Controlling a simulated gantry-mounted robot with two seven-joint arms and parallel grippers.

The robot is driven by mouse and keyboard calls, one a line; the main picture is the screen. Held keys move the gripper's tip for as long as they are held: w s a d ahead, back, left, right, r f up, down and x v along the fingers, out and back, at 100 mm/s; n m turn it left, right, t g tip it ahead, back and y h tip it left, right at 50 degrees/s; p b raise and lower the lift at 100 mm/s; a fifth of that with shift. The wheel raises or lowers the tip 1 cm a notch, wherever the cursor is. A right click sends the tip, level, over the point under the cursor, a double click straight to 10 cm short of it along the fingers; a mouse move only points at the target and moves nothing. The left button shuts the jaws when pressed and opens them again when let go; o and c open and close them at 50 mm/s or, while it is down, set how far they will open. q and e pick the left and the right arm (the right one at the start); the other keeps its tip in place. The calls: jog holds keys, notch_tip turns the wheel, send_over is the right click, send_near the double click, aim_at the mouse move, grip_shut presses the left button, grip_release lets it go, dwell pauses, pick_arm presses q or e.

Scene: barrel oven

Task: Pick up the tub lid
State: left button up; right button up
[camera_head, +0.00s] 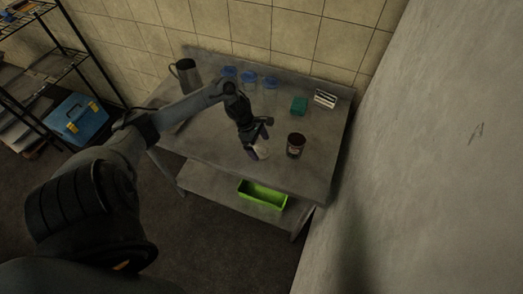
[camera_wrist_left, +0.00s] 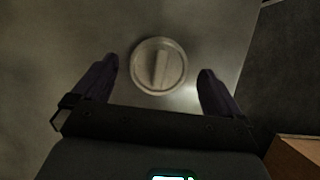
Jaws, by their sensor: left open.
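The tub lid (camera_wrist_left: 159,66) is a round, pale disc with a raised bar across its top. It lies flat on the grey metal table. In the head view the lid (camera_head: 262,152) shows only in part beneath my left gripper. My left gripper (camera_head: 259,148) is open above it. In the left wrist view my left gripper (camera_wrist_left: 158,82) has its two dark fingers spread to either side of the lid, with gaps on both sides. A dark brown tub (camera_head: 296,146) stands upright to the right of the lid. My right gripper is not in view.
A metal jug (camera_head: 186,73), several blue-topped containers (camera_head: 249,77), a green block (camera_head: 299,105) and a striped box (camera_head: 325,98) stand toward the table's back. A green bin (camera_head: 262,194) sits on the lower shelf. The wall is close on the right.

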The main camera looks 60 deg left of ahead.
pick_arm(q)
jog(key=shift+w+d+f, duration=0.1)
jog(key=shift+d+f, duration=0.05)
jog(key=shift+f, duration=0.45)
jog(key=shift+c, duration=0.2)
jog(key=c, duration=0.9)
jog(key=shift+r, duration=0.1)
jog(key=shift+c, duration=0.2)
